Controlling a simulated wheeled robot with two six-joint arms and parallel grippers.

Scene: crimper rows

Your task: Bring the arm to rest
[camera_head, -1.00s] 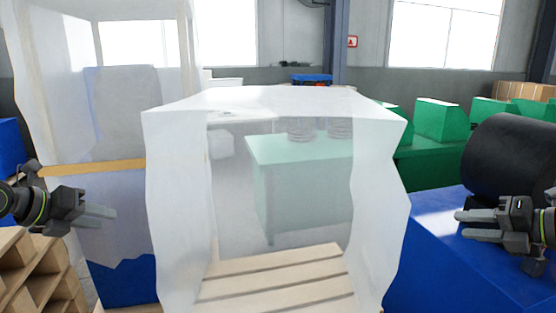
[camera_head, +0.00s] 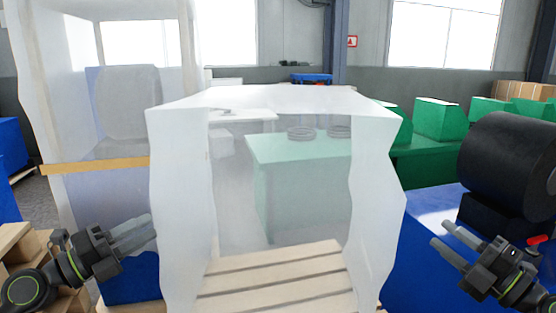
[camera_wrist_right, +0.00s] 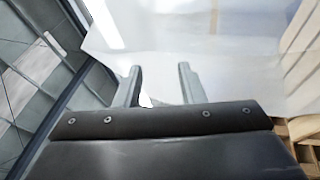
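My left gripper (camera_head: 152,226) is at the lower left of the head view, beside the left edge of the translucent sheeting. Its fingers lie close together, and I cannot tell whether there is a gap; no object shows in them. My right gripper (camera_head: 438,232) is at the lower right, in front of the blue surface, with its fingers pointing up and left. In the right wrist view its fingers (camera_wrist_right: 160,75) stand apart with nothing held between them.
Translucent sheeting (camera_head: 180,190) hangs over a wooden pallet (camera_head: 275,280) between my arms. A black roll (camera_head: 510,165) lies by the blue surface (camera_head: 415,270) at right. Green boxes (camera_head: 440,118) stand behind. A small red thing (camera_head: 540,239) shows beside my right gripper.

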